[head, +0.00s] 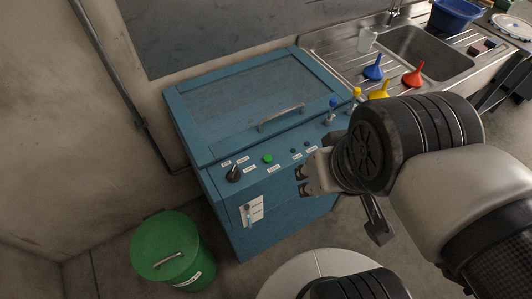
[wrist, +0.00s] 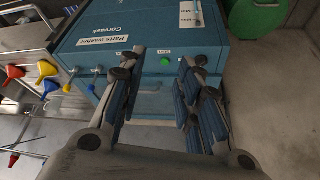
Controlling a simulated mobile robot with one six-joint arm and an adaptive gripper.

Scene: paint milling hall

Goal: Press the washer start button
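The blue parts washer (head: 275,180) stands against the wall with its lid down. Its sloped front panel carries a round green button (head: 267,158), between a black rotary knob (head: 233,174) and smaller buttons to the right. My gripper (head: 308,180) is in front of the washer's right side, apart from the green button. In the wrist view my gripper (wrist: 161,58) has its two blue-padded fingers spread, with nothing between them. The panel's small label text is unreadable.
A green lidded bin (head: 172,250) stands on the floor at the washer's left. A steel sink counter (head: 335,50) adjoins on the right, holding blue (head: 373,70), red (head: 413,76) and yellow (head: 379,92) funnels. Valves (head: 332,108) rise near the washer's right edge.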

